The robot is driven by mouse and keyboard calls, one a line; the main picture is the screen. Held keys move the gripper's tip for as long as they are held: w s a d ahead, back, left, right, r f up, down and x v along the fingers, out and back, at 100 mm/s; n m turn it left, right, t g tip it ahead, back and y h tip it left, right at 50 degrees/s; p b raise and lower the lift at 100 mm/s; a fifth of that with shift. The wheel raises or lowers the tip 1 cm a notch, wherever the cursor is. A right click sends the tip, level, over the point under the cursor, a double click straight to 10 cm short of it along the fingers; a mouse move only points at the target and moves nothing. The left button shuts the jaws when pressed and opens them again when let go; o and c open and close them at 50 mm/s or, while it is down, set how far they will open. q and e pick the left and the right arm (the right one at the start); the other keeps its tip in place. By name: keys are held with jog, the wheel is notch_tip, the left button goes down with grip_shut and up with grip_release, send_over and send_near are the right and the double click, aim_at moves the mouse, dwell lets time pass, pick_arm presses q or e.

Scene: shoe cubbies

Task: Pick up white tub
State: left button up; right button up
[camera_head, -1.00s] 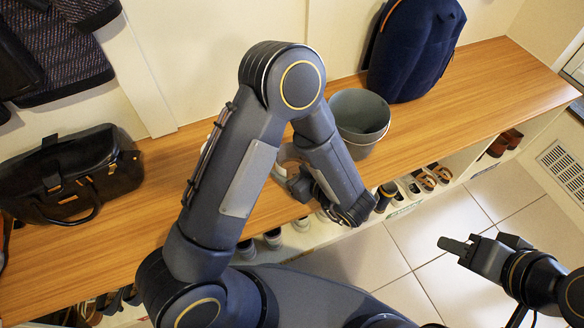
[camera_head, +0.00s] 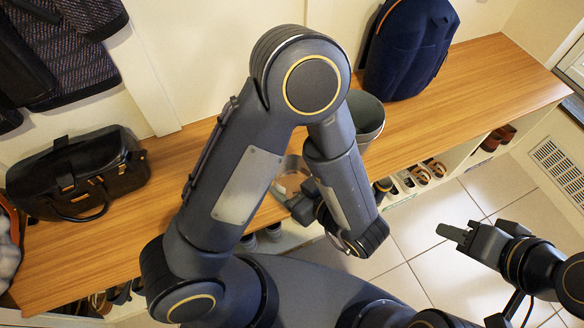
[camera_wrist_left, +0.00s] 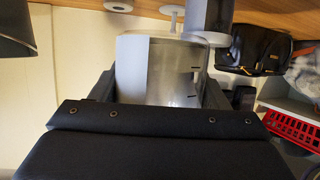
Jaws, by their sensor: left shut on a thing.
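The white tub (camera_wrist_left: 160,70) is a pale, open cylinder that sits between the two fingers of my left gripper (camera_wrist_left: 162,88) in the left wrist view. The left gripper is shut on it. In the head view, only a pale curved part of the tub (camera_head: 287,181) shows beside my left gripper (camera_head: 296,198), at the front edge of the bench; my forearm hides the rest. I cannot tell how high it is above the wood. My right gripper (camera_head: 472,237) is over the tiled floor at right, apart from everything; its opening is unclear.
A grey bucket (camera_head: 368,118) stands on the wooden bench (camera_head: 490,85) behind my left forearm. A blue backpack (camera_head: 408,50) is at the back, and a black bag (camera_head: 75,178) at left. Shoes fill cubbies below. A red basket (camera_wrist_left: 292,130) shows in the wrist view. Floor at right is clear.

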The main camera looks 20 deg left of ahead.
aim_at(290, 195)
pick_arm(q)
jog(key=shift+s+d+r+p, duration=0.2)
jog(key=shift+s+r, duration=0.15)
jog(key=shift+s, duration=0.35)
jog(key=shift+s+d+r+p, duration=0.2)
jog(key=shift+s+d+r, duration=0.1)
jog(key=shift+s, duration=0.35)
jog(key=shift+s+d+r+p, duration=0.2)
jog(key=shift+s+r, duration=0.15)
jog(key=shift+s, duration=0.35)
pick_arm(e)
jog(key=shift+r, duration=0.75)
pick_arm(q)
jog(key=shift+s, duration=0.1)
